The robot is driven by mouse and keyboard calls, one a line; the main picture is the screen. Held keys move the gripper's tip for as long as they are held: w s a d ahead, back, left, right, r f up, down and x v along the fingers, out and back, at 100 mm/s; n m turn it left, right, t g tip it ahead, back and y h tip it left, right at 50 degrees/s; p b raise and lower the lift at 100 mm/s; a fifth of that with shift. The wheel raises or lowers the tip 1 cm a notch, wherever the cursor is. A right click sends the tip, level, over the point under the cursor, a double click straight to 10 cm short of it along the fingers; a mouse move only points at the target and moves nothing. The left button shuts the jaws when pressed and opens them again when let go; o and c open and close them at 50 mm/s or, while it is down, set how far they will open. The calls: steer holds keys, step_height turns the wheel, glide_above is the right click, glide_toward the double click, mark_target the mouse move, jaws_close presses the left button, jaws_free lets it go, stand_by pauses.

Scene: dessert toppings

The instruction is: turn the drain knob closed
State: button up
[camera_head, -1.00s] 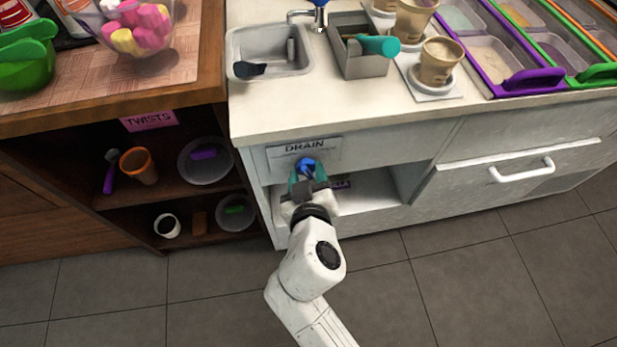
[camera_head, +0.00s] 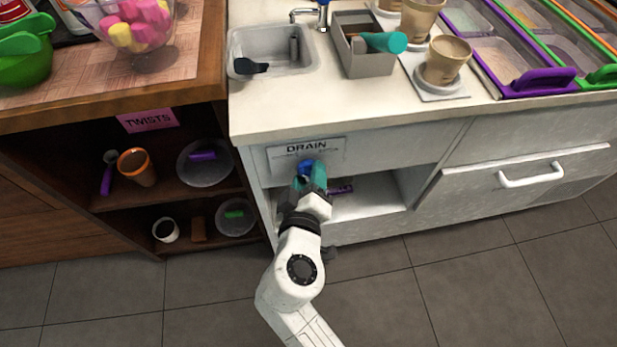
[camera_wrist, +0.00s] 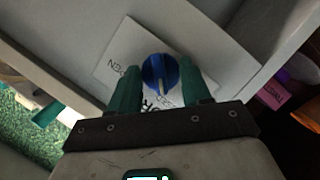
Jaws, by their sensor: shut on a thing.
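The blue drain knob (camera_head: 306,166) is on the cabinet front, just under the white DRAIN label (camera_head: 306,149). In the wrist view the round knob (camera_wrist: 160,73) shows a pale pointer line toward the bottom of the picture, with the label plate (camera_wrist: 120,62) behind it. My gripper (camera_head: 310,178) reaches up to the knob from below. Its teal fingers (camera_wrist: 160,82) stand on either side of the knob and are shut on it. In the head view the fingers partly hide the knob.
A counter with a sink (camera_head: 270,52) is above the knob. An open shelf (camera_head: 365,196) lies under it, and a drawer handle (camera_head: 531,175) is to the right. A dark wooden shelf unit with an orange cup (camera_head: 137,166) stands at the left. The floor in front is clear.

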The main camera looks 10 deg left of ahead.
steer(key=o, duration=1)
steer(key=shift+o, duration=0.2)
steer(key=v, duration=1)
steer(key=shift+s+p, duration=0.35)
steer(key=shift+p, duration=0.05)
steer(key=shift+r, duration=0.1)
